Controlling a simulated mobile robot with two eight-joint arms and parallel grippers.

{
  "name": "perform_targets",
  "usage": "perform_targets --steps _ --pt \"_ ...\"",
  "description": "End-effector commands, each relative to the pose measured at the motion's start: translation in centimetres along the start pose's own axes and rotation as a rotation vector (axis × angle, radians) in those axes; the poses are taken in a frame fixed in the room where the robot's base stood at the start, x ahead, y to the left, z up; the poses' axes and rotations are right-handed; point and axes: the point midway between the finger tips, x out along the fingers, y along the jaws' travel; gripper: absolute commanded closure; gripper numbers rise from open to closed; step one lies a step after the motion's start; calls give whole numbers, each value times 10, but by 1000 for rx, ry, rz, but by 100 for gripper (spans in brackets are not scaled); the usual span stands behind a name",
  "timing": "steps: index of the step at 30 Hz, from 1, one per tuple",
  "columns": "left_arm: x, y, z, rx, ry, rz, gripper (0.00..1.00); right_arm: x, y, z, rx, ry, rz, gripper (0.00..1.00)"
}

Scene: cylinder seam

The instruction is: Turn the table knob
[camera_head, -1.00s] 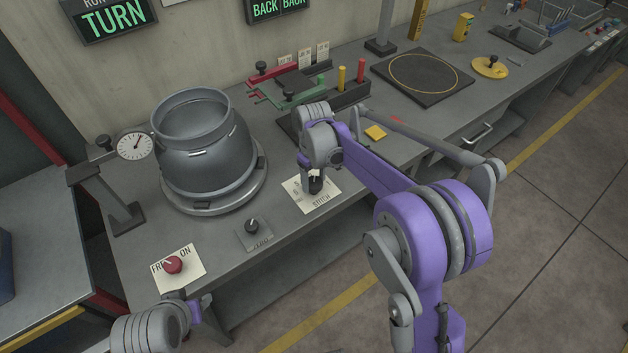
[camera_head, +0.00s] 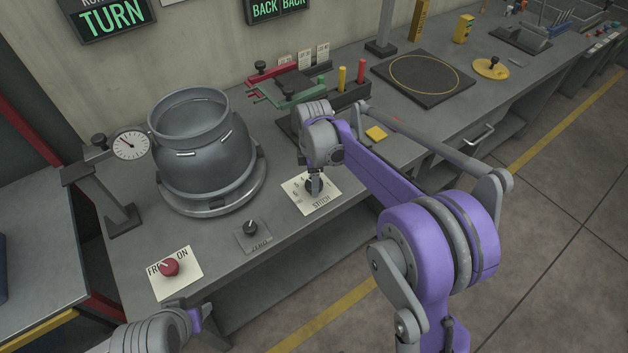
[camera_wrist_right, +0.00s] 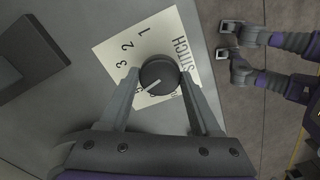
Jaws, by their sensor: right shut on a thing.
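The table knob is a dark round knob with a pale pointer line (camera_wrist_right: 158,74), on a white plate (camera_wrist_right: 115,54) marked STITCH with numbers. In the wrist view it sits between the two fingers of my right gripper (camera_wrist_right: 158,84), which is shut on its sides. In the head view my right gripper (camera_head: 314,187) reaches down onto the same plate (camera_head: 325,194) and mostly hides the knob. In the wrist view the pointer line slants towards the lower left numbers, partly hidden. My left arm (camera_head: 160,333) shows at the bottom left; its fingertips cannot be made out.
A red knob (camera_head: 169,267) and a small dark ZERO knob (camera_head: 250,227) sit nearby on the grey table. A large grey vessel (camera_head: 203,165) on a round base stands behind, beside a dial gauge (camera_head: 131,145). A sign (camera_head: 112,17) reads TURN.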

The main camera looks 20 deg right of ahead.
Motion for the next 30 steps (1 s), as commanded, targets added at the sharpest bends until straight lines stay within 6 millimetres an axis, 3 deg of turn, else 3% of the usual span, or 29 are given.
perform_targets --steps 30 --pt "9 0 7 0 -4 0 50 0 0 0 -956 0 0 92"
